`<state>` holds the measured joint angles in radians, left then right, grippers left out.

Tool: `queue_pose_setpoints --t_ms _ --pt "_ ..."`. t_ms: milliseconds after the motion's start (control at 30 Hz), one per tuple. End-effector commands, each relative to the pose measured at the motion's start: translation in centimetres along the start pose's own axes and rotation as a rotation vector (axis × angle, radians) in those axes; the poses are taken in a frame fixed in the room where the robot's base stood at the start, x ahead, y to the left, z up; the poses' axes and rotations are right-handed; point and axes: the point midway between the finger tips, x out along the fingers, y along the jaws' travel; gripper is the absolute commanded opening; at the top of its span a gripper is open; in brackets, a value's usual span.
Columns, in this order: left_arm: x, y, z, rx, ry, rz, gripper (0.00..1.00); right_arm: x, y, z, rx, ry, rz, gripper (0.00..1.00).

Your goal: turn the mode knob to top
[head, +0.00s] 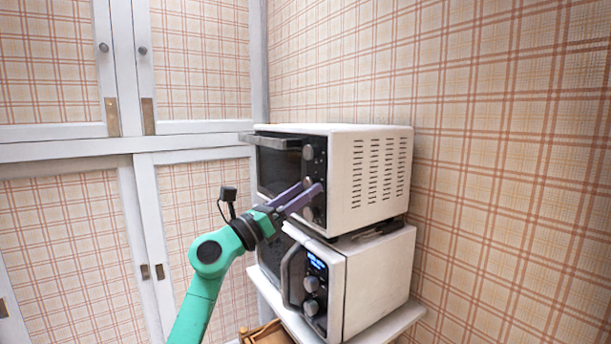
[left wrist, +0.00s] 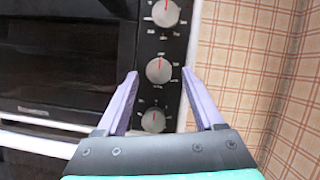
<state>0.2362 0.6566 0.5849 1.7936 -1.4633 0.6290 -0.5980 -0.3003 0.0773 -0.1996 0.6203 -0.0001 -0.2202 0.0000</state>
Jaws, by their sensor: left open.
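A white toaster oven (head: 370,180) with a black control strip stands on top of a microwave. In the left wrist view the strip carries a top knob (left wrist: 166,13), a middle knob (left wrist: 159,70) and a bottom knob (left wrist: 154,121), all silver. The red marks on the top and middle knobs point about up. The labels are too small to tell which is the mode knob. My left gripper (head: 311,187) is open, and its purple fingers point at the strip. In the left wrist view its tips flank the middle knob; contact is unclear. My right gripper is not in view.
The microwave (head: 378,283) below has a lit display, knobs and a protruding door handle. Both appliances stand on a white shelf (head: 397,322) near the plaid wall. White-framed plaid cabinet doors (head: 75,225) stand at left.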

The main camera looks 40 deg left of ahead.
Motion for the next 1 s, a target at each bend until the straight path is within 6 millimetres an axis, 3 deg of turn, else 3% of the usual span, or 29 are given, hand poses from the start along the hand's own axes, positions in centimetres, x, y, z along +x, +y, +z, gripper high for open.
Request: queue_pose_setpoints --t_ms 100,333,500,533,767,1000 --pt "0.9 0.0 0.1 0.000 0.000 0.000 0.69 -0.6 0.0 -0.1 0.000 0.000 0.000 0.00" --pt "1.0 0.0 -0.2 0.000 0.001 0.000 0.69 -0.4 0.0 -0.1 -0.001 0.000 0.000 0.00" --pt "0.9 0.0 -0.1 0.000 0.001 0.000 0.04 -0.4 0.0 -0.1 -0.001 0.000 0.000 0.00" --pt "0.9 0.0 -0.1 0.000 0.001 0.000 0.00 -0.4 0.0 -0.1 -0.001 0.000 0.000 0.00" --pt "0.9 0.0 -0.2 0.008 0.001 -0.004 0.00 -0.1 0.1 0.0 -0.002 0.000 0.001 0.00" --pt "0.7 0.2 -0.6 0.078 -0.001 -0.032 0.00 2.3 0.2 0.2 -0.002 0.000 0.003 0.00"
